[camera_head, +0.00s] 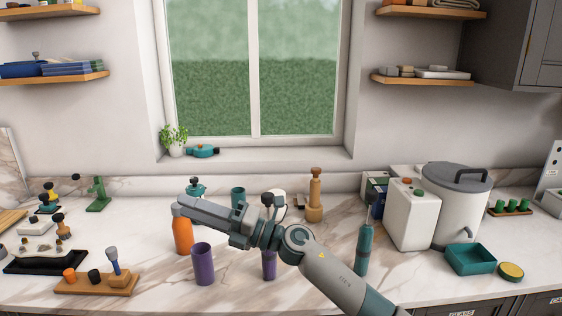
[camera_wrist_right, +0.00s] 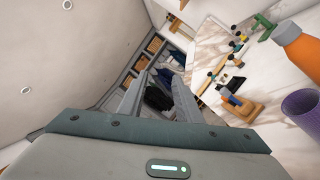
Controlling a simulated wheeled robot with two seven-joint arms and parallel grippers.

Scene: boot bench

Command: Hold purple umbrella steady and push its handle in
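The purple umbrella (camera_head: 269,266) appears upright on the marble counter, partly hidden behind my right arm in the head view. A thin shaft with a dark knob, apparently its handle (camera_head: 267,199), shows above the arm. My right gripper (camera_head: 181,207) points left, with its tips in front of the orange bottle's top in the picture and away from the umbrella. In the right wrist view the fingers (camera_wrist_right: 157,88) stand apart with nothing between them. The umbrella is not seen there. My left gripper is not in view.
A purple cup (camera_head: 203,265) and an orange bottle (camera_head: 183,237) stand near the right gripper. A teal umbrella-like item (camera_head: 363,250) stands right of the arm. A wooden block with pegs (camera_head: 97,284) lies front left. A teal tray (camera_head: 471,260) is at right.

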